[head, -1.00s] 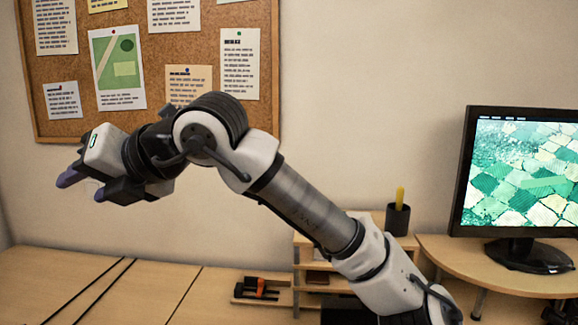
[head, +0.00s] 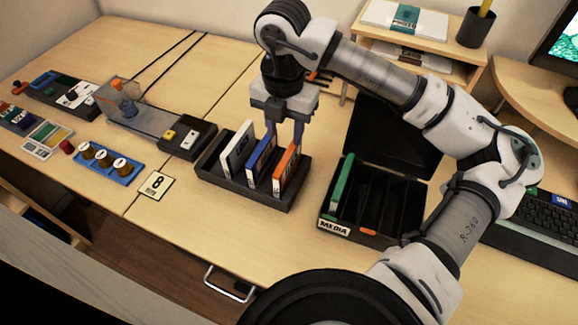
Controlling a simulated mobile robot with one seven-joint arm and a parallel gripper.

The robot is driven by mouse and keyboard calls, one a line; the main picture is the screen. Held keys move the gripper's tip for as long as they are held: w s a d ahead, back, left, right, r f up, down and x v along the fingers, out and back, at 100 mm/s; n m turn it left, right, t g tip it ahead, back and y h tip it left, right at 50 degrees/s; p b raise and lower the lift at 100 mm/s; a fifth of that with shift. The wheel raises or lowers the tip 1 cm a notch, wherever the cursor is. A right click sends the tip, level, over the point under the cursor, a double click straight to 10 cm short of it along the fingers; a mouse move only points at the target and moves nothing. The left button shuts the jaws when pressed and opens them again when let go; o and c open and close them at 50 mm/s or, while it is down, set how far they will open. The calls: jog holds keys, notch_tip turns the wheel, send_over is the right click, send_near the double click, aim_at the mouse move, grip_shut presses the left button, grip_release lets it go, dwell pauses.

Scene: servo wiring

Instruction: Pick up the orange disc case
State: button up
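The orange disc case (head: 287,170) stands upright at the right end of a black rack (head: 253,198) on the desk. A blue case (head: 260,160) and a white case (head: 238,151) stand to its left in the same rack. My gripper (head: 284,139) points down at the rack from above, with its purple fingers spread apart. The fingers reach down close to the top of the orange case, and their tips are partly hidden by the cases. I cannot tell whether they touch the case.
An open black MEDIA box (head: 385,205) with a green case (head: 343,184) stands to the right. To the left are a black box with buttons (head: 188,138), a blue tray of spools (head: 107,162) and a card marked 8 (head: 156,184). A wooden shelf (head: 425,45) is behind.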

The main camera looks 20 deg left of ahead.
aim_at(288, 153)
notch_tip(288, 153, down, 3)
jog(key=shift+r, duration=0.1)
jog(key=shift+w+d+f+p, duration=0.15)
jog(key=shift+f+p, duration=0.3)
jog(key=shift+f, duration=0.9)
jog(key=shift+w+d+f+p, duration=0.15)
jog(key=shift+f+p, duration=0.3)
jog(key=shift+f, duration=0.9)
jog(key=shift+c, duration=0.3)
grip_shut()
